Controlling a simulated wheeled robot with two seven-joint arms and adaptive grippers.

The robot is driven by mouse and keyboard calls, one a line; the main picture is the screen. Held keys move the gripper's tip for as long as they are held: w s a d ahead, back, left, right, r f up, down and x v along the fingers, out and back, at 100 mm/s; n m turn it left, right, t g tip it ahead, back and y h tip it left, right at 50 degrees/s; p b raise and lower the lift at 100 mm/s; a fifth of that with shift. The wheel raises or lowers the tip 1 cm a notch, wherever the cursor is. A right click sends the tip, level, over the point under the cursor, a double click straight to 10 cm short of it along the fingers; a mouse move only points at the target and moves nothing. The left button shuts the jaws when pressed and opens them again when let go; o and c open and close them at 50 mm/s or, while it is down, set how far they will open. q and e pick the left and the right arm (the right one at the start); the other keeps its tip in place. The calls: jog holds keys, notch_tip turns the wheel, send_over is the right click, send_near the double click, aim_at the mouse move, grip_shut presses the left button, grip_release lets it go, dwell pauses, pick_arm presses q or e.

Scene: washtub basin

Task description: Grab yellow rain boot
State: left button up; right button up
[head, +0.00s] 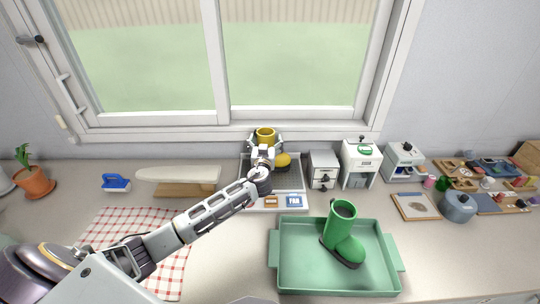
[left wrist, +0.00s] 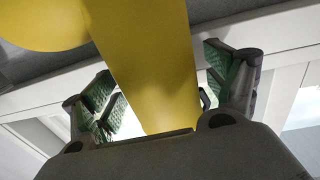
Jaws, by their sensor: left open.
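A yellow rain boot (head: 284,160) stands on a pale tray (head: 300,188) below the window. Its toe points right, and my arm hides part of its shaft. My left gripper (head: 265,143) is at the boot's shaft, with open fingers on either side of it. In the left wrist view the yellow boot (left wrist: 150,60) fills the middle, and its shaft lies between the green-padded fingers of the gripper (left wrist: 162,95). My right gripper is not in view.
A green boot (head: 341,228) stands in a green tray (head: 300,283) at front right. A small grey drawer box (head: 323,170) and a white machine (head: 361,164) stand right of the yellow boot. An ironing board (head: 178,174) lies to the left. The window frame (head: 240,130) is close behind.

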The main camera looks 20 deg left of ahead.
pick_arm(q)
jog(key=c, duration=1.7)
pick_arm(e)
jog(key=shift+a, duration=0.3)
pick_arm(q)
jog(key=shift+o, duration=0.2)
jog(key=shift+r, duration=0.15)
notch_tip(320, 180, up, 28)
jog(key=b, duration=0.1)
jog(key=shift+b, duration=0.4)
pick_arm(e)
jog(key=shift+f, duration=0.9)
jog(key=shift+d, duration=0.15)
